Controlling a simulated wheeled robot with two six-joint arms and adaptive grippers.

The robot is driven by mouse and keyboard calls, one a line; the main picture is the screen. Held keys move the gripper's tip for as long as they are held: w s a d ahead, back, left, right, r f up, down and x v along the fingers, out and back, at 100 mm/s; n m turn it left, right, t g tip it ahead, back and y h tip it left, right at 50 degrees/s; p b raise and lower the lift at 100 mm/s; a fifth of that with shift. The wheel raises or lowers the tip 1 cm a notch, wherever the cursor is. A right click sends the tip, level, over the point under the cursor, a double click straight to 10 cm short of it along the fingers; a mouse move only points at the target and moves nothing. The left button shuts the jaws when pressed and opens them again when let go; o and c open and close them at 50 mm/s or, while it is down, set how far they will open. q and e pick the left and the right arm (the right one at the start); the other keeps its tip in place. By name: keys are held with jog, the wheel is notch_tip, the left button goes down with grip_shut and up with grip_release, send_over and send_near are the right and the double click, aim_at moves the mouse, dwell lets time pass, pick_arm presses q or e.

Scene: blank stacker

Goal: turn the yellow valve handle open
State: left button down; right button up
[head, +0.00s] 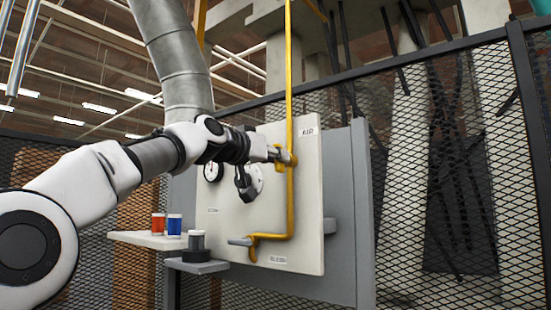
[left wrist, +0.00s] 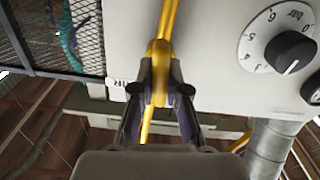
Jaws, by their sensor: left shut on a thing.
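The yellow valve handle (left wrist: 158,78) is between the fingers of my left gripper (left wrist: 160,90) in the left wrist view. The gripper is shut on it. In the head view my left gripper (head: 277,154) reaches in from the left to the yellow valve (head: 291,159) on the vertical yellow pipe (head: 289,70). The fingers hide part of the handle, so I cannot tell its exact angle to the pipe. My right gripper is not in view.
The pale panel (head: 308,190) carries a dial gauge (head: 214,170) and a grey outlet (head: 240,241) below. A red cup (head: 158,223) and a blue cup (head: 174,225) stand on a shelf at lower left. A mesh fence (head: 440,180) stands at right.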

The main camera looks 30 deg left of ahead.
pick_arm(q)
jog(key=shift+f+m, duration=0.1)
jog(key=shift+m, duration=0.6)
jog(key=shift+w+f+m, duration=0.1)
jog(key=shift+m, duration=0.2)
jog(key=c, duration=1.1)
grip_release()
jog(key=shift+c, duration=0.2)
jog(key=shift+w, duration=0.3)
jog(key=shift+s, duration=0.1)
